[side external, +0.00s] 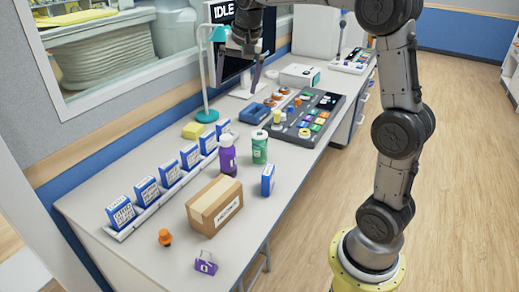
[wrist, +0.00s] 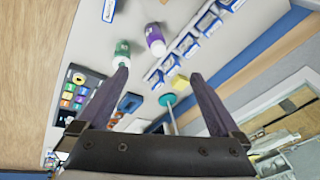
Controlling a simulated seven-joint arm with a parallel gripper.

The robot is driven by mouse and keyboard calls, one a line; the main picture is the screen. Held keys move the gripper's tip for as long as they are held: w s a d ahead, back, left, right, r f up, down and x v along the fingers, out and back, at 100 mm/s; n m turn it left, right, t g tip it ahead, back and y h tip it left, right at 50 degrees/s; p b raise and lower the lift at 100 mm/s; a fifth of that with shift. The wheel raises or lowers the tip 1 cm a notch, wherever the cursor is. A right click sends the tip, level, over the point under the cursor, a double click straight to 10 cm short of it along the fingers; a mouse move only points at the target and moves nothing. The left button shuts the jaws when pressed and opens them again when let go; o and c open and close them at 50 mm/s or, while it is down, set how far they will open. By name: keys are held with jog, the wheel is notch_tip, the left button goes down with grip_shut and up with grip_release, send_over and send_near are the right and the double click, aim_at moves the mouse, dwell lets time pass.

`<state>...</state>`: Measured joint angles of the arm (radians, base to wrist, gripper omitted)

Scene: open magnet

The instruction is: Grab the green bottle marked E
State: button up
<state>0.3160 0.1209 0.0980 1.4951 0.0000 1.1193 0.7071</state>
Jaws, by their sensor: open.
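The green bottle (side external: 259,148) stands upright on the white table, with a white label mark too small to read as a letter. It stands right of a purple bottle (side external: 227,157), close but apart. My gripper (side external: 236,84) is open and empty, raised above the far part of the table, behind and left of the green bottle in the side view. In the wrist view, my open gripper (wrist: 158,76) points toward the table. The purple bottle (wrist: 155,40) is farther off, between the fingers.
A cardboard box (side external: 214,207) and a blue box (side external: 267,180) are in front of the bottles. A row of blue boxes (side external: 169,173) runs along the left.

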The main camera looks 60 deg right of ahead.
jog(key=w+d+f+m+g, duration=0.1)
jog(key=w+d+f+m, duration=0.1)
jog(key=w+d+f, duration=0.35)
jog(key=m+g+y, duration=0.1)
jog(key=m+g, duration=0.1)
send_over(259, 134)
jog(key=f, duration=1.5)
jog(key=shift+d+f, duration=0.2)
notch_tip(259, 134, down, 7)
jog(key=shift+r, duration=0.1)
jog(key=shift+f, duration=3.2)
jog(key=shift+r, duration=0.15)
grip_shut()
